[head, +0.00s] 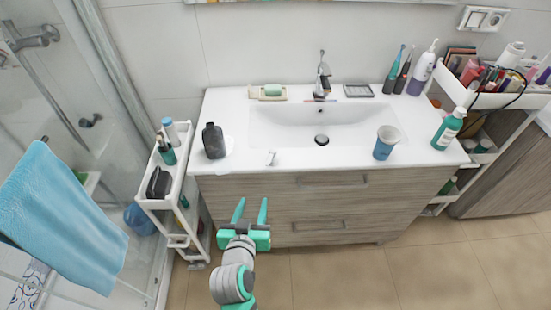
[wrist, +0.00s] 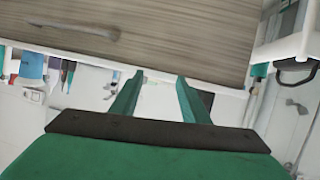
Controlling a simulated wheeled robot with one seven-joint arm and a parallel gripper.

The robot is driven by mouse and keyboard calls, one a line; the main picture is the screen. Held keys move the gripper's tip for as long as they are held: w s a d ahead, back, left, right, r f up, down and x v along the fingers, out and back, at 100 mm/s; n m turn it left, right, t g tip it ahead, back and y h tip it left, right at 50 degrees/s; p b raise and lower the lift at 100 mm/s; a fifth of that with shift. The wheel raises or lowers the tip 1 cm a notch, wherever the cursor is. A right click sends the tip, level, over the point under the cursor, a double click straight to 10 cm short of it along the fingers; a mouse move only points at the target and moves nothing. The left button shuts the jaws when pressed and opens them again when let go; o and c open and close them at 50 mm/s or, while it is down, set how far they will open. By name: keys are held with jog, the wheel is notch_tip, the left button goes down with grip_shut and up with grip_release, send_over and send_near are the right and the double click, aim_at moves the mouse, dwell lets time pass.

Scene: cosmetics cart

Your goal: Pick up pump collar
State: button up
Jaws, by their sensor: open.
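A small white piece (head: 271,158), which looks like the pump collar, lies on the front part of the white counter, left of the basin. It is too small to make out its details. A dark bottle (head: 213,141) stands to its left on the counter. My gripper (head: 250,203) is open and empty, in front of the drawers and below the counter edge in the head view. It is apart from the white piece. In the wrist view my open fingers (wrist: 160,82) point toward the cabinet's edge, and I cannot make out the collar there.
A blue cup (head: 385,143) and a green bottle (head: 450,129) stand on the right of the counter. The basin (head: 335,123) is in the middle. A white cart (head: 160,203) stands left of the cabinet. The floor in front is clear.

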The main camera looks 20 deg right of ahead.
aim_at(271, 157)
jog(key=w+d+r+m+g+h, duration=0.25)
jog(key=w+r, duration=0.25)
jog(key=r, duration=0.4)
jog(key=shift+m+t, duration=0.35)
jog(key=shift+m, duration=0.2)
jog(key=x, duration=0.7)
jog(key=d+x, duration=0.1)
jog(key=x, duration=0.3)
jog(key=shift+s+r, duration=0.1)
jog(key=shift+s, duration=0.25)
grip_shut()
